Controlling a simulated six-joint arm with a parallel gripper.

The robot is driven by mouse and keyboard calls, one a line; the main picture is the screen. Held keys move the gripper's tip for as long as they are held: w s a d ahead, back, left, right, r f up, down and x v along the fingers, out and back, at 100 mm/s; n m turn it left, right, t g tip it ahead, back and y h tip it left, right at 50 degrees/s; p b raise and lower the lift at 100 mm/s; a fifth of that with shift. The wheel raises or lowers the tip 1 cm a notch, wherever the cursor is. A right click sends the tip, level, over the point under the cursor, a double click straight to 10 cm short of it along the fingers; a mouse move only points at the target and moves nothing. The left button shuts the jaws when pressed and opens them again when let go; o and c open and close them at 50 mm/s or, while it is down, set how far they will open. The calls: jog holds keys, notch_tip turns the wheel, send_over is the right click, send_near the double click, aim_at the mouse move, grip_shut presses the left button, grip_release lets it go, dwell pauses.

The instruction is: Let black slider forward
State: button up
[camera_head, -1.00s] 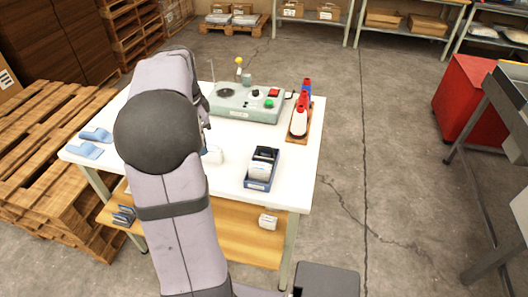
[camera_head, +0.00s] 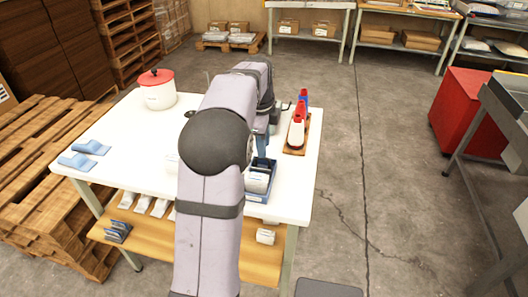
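The green-grey control box on the white table (camera_head: 110,150) is almost wholly hidden behind my arm; only a sliver of its right end (camera_head: 274,121) may show. I cannot make out a black slider. My gripper (camera_head: 264,135) is at the arm's far end, over the right half of the table, around the box's right end and just behind the blue bin (camera_head: 259,193). My arm hides most of it, and its fingers are too small and covered to tell whether they are open or shut.
A white pot with a red lid (camera_head: 157,92) stands at the back left. Blue pieces (camera_head: 84,155) lie at the left. The table's left middle is clear.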

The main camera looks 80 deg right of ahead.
jog(key=shift+d+f, duration=0.2)
jog(key=shift+f, duration=0.8)
jog(key=shift+d+f, duration=0.15)
jog(key=shift+f, duration=0.85)
grip_shut()
